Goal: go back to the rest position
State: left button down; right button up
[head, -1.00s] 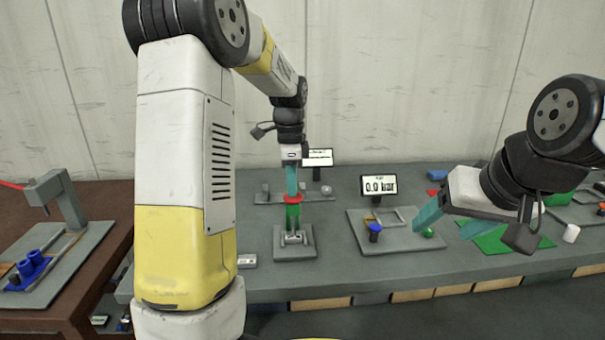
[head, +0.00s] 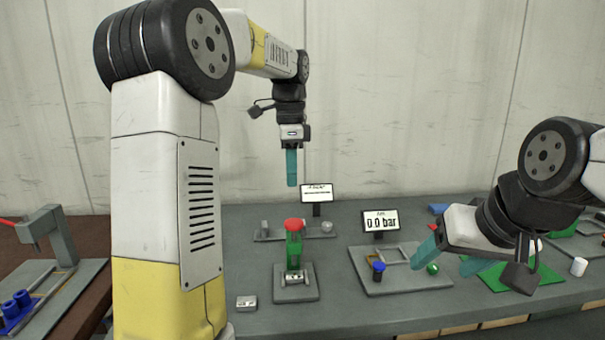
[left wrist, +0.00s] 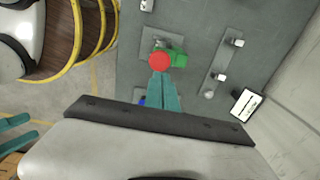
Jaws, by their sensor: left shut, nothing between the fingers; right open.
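My left gripper (head: 292,167) is shut and empty, pointing down in the air well above the green screw jack (head: 294,252) with its red top (head: 294,224). The jack stands upright on a grey base plate (head: 296,291). In the left wrist view the shut fingers (left wrist: 164,92) show below the red top (left wrist: 159,62), with the green body (left wrist: 178,57) beside it. My right gripper (head: 456,259) is open over the right part of the bench, near a green ball (head: 432,268), with nothing seen between its fingers.
A display reading 0.0 bar (head: 381,222) stands behind a plate with a blue-topped cylinder (head: 379,271). Another display (head: 317,194) stands behind the jack. A small grey block (head: 246,302) lies left of the jack. A brown table (head: 90,285) is at the left.

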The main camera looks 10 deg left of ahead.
pick_arm(q)
jog(key=shift+r, duration=0.25)
jog(key=s+f+n+t+h, duration=0.1)
jog(key=s+f+n+t, duration=0.1)
jog(key=s+n, duration=0.5)
jog(key=s+d+f+n+t+h, duration=0.1)
jog(key=s+n+t, duration=0.3)
jog(key=s, duration=1.2)
jog(key=f+n, duration=0.1)
jog(key=n, duration=0.2)
jog(key=shift+s+f, duration=0.15)
jog(key=shift+f, duration=0.2)
